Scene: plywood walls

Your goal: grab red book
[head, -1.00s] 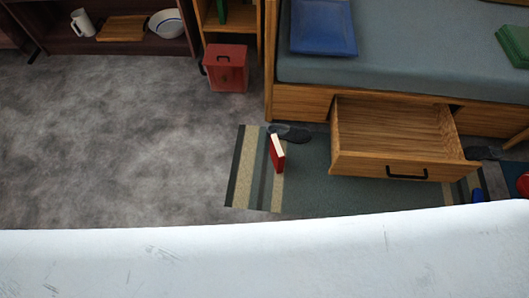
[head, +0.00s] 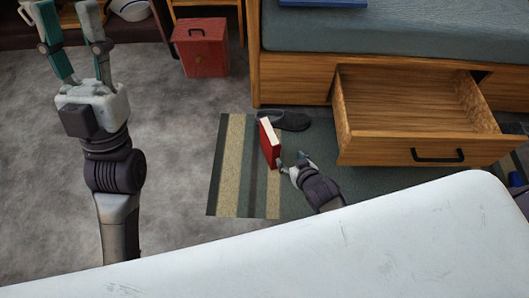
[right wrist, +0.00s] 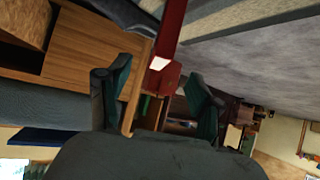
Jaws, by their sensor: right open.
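The red book (head: 267,146) stands upright on the striped rug, its pale page edge showing. My right gripper (head: 291,163) is just right of and nearer than the book in the head view. It is open and empty, with its fingers close to the book; contact cannot be told. In the right wrist view the book (right wrist: 171,28) is ahead, near the gap between the two spread fingers (right wrist: 158,72). My left gripper (head: 65,10) is raised at the upper left, open and empty, well away from the book.
A dark slipper (head: 290,121) lies just behind the book. An open wooden drawer (head: 420,150) juts out from the bed at right. A red bin (head: 201,52) stands behind. A white surface (head: 300,250) fills the front. Grey floor at left is clear.

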